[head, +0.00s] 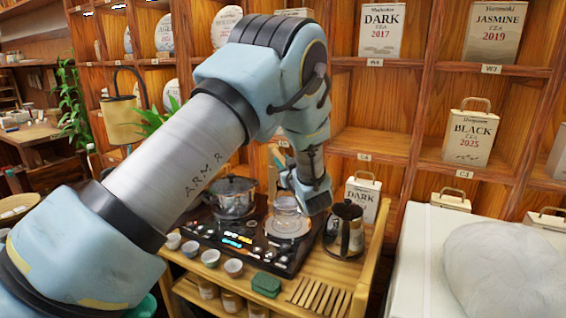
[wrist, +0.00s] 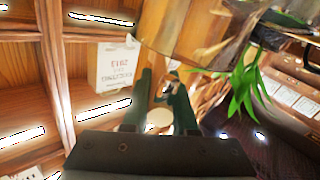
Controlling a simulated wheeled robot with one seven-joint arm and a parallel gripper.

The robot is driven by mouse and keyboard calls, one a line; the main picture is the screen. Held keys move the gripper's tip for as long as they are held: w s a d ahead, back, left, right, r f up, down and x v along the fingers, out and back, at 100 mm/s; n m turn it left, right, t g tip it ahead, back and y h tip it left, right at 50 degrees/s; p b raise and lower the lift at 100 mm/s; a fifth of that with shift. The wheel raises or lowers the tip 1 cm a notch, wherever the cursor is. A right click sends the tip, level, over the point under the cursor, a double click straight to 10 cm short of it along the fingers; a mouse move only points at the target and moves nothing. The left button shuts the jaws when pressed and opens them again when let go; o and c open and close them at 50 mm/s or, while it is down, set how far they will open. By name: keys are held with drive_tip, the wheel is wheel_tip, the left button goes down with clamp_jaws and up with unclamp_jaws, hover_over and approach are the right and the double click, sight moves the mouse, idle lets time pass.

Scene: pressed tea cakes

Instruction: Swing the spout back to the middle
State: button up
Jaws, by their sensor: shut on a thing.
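My gripper (head: 312,195) is over the right part of the black tea stove (head: 215,235), close above a glass kettle (head: 284,222). In the wrist view my gripper (wrist: 167,100) has its two dark fingers on either side of a small metallic piece (wrist: 172,87), which appears to be the spout. The jaws are shut on it. In the head view the spout is mostly hidden behind my arm and gripper, so I cannot tell its exact direction. A lidded steel pot (head: 231,200) stands on the stove's left side.
A dark metal jug (head: 344,235) stands just right of the stove. Several small cups (head: 210,258) line its front edge. A green block (head: 266,284) and a slatted wooden rack (head: 318,297) lie in front. Wooden shelves with tea boxes (head: 470,138) rise behind.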

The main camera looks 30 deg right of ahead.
clamp_jaws()
idle(0.9)
